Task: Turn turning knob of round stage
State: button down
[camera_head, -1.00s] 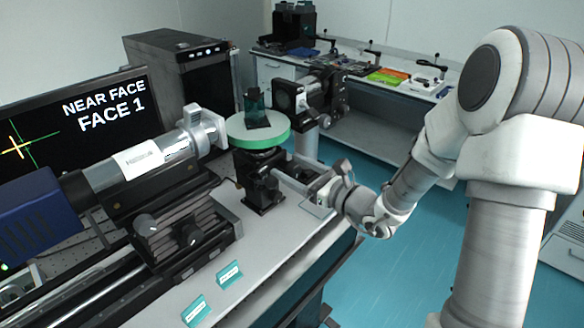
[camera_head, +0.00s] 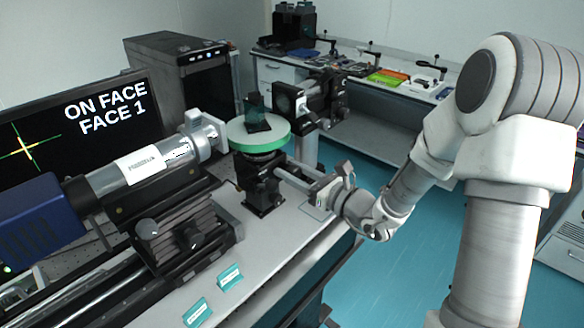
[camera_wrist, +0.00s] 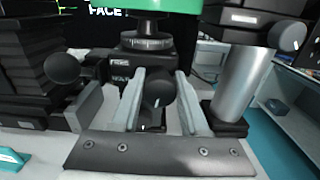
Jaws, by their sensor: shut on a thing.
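The round stage (camera_head: 288,135) has a white top with a green rim and stands on a black base (camera_head: 263,188) on the table. A dark glass-like block (camera_head: 257,113) stands on its top. My gripper (camera_head: 281,169) reaches the base from the right. In the wrist view, my gripper (camera_wrist: 160,98) has its two fingers on either side of the round black turning knob (camera_wrist: 158,88), shut on it. The knob is hidden behind the gripper in the head view. A graduated dial ring (camera_wrist: 146,43) shows above the knob.
The monitor (camera_head: 110,90) reads "ON FACE, FACE 1" with a yellow and a green cross. A silver tube instrument (camera_head: 150,165) stands left of the stage. A silver post (camera_wrist: 240,88) stands close right of my gripper in the wrist view.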

jog(key=shift+c, duration=2.1)
grip_release()
jog(key=shift+s+d, duration=0.1)
jog(key=shift+d, duration=0.05)
jog(key=v, duration=1.7)
jog(key=shift+s+r, duration=0.1)
